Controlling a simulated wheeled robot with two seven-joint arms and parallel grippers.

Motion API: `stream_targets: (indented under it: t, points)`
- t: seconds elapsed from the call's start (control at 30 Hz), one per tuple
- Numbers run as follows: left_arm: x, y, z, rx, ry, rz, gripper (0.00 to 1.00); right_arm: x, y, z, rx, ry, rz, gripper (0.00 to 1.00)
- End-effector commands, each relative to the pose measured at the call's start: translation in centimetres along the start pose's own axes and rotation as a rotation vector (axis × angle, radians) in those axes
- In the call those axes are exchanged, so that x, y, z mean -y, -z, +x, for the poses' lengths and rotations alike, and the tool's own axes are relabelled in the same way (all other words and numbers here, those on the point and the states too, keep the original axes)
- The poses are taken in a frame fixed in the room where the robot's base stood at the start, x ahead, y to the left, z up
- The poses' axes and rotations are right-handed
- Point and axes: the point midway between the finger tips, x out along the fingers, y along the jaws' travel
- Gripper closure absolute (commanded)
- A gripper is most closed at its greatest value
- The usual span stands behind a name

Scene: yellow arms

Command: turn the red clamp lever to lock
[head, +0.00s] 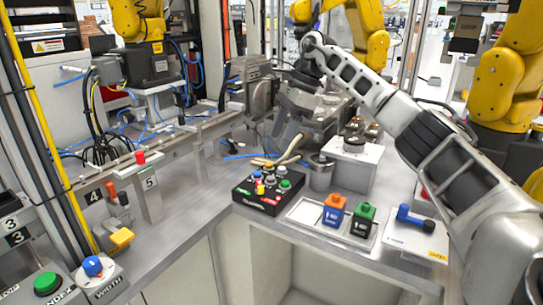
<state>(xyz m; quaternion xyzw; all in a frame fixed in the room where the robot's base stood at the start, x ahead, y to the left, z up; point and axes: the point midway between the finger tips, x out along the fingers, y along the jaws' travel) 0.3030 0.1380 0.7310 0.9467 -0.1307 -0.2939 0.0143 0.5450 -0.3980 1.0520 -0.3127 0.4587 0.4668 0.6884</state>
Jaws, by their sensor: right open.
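A red knob (140,157) stands on a post beside the label 5 on the left part of the bench. An orange-red upright handle (112,190) stands beside the label 4, further left. I cannot tell for certain which of these, if either, is the clamp lever. My right arm reaches in from the right and bends down at the back middle. My right gripper (281,138) is open above the back of the bench, behind the black button box, and well to the right of both red parts. Its fingertips are hard to make out among the grey machinery. My left gripper is out of view.
The black button box (268,190) sits mid-bench. Blue (334,209) and green (363,219) blocks stand to its right, near a blue lever (414,219). A yellow handle (121,238) and a green button (46,283) are at the left. Bare bench (185,215) lies left of the box.

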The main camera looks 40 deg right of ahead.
Motion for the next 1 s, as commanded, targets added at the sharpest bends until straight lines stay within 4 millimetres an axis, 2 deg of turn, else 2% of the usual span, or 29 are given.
stream_targets:
  t: [0.1, 0.33, 0.87, 0.93, 1.0]
  points:
    - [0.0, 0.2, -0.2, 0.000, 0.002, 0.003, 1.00, 0.0, -0.1, -2.1, 0.001, 0.001, 0.000, 0.44]
    - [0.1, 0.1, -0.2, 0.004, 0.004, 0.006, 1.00, 0.0, 0.0, -3.6, 0.000, 0.000, 0.000, 0.44]
    - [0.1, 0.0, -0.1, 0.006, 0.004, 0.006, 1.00, 0.0, 0.0, -3.6, 0.000, -0.001, -0.001, 0.44]
    - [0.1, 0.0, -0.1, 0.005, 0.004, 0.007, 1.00, 0.0, -0.3, -3.2, 0.005, -0.005, -0.006, 0.44]
    - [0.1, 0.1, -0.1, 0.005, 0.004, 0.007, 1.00, -0.1, -1.2, -1.9, 0.028, -0.015, -0.024, 0.44]
